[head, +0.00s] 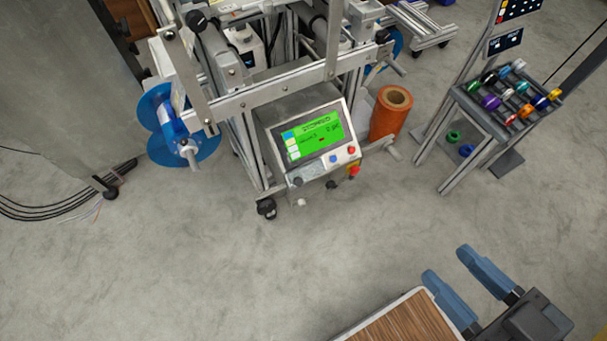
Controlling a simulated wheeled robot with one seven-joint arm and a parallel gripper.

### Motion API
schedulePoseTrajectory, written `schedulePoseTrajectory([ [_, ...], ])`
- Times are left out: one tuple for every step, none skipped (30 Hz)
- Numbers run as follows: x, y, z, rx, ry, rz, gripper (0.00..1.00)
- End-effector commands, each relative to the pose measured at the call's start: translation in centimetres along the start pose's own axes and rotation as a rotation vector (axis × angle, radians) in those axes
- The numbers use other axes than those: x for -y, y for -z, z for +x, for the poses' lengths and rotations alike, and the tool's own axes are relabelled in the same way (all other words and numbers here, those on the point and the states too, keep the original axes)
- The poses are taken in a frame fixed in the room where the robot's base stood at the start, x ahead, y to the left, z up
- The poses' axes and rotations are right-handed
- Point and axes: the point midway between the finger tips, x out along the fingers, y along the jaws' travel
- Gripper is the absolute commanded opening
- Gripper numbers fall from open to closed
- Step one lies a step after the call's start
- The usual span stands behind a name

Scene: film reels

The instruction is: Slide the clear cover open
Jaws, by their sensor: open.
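My gripper (448,266) is at the lower right, its two blue fingers spread apart with nothing between them. It points up and left over the floor, well apart from the machine. The metal-framed machine (268,97) stands at the top centre, with a lit green screen (318,136) on its sloped control panel. I cannot make out a clear cover on it; the machine's top is cut off by the picture's edge.
A blue reel (158,108) sits at the machine's left side. An orange roll (389,118) stands to its right. A rack of coloured spools (512,98) is at the upper right. Dark cables (60,212) lie at the left. The middle floor is clear.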

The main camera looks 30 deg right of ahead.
Motion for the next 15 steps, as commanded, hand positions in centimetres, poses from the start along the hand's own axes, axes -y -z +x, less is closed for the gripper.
schedulePoseTrajectory([
  [-0.4,-1.1,1.0,0.019,0.003,-0.015,0.53],
  [-0.7,-1.9,1.7,0.035,0.004,-0.025,0.53],
  [-1.2,-3.1,2.7,0.062,0.005,-0.04,0.53],
  [-1.6,-4.1,3.6,0.085,0.004,-0.052,0.53],
  [-2.1,-5.1,4.5,0.108,0.003,-0.063,0.53],
  [-2.8,-6.4,5.8,0.14,-0.001,-0.078,0.53],
  [-3.3,-7.3,6.8,0.165,-0.004,-0.088,0.53],
  [-3.9,-8.2,7.7,0.19,-0.009,-0.097,0.53],
  [-4.6,-9.3,9.1,0.222,-0.016,-0.109,0.53],
  [-5.1,-10.1,10.1,0.246,-0.021,-0.116,0.53],
  [-5.7,-10.8,11.1,0.27,-0.028,-0.122,0.53],
  [-6.3,-11.7,12.5,0.303,-0.036,-0.129,0.53],
  [-6.9,-12.4,13.5,0.327,-0.044,-0.134,0.53],
  [-7.4,-13.0,14.5,0.351,-0.051,-0.136,0.53],
  [-8.0,-13.7,15.9,0.382,-0.062,-0.139,0.53],
])
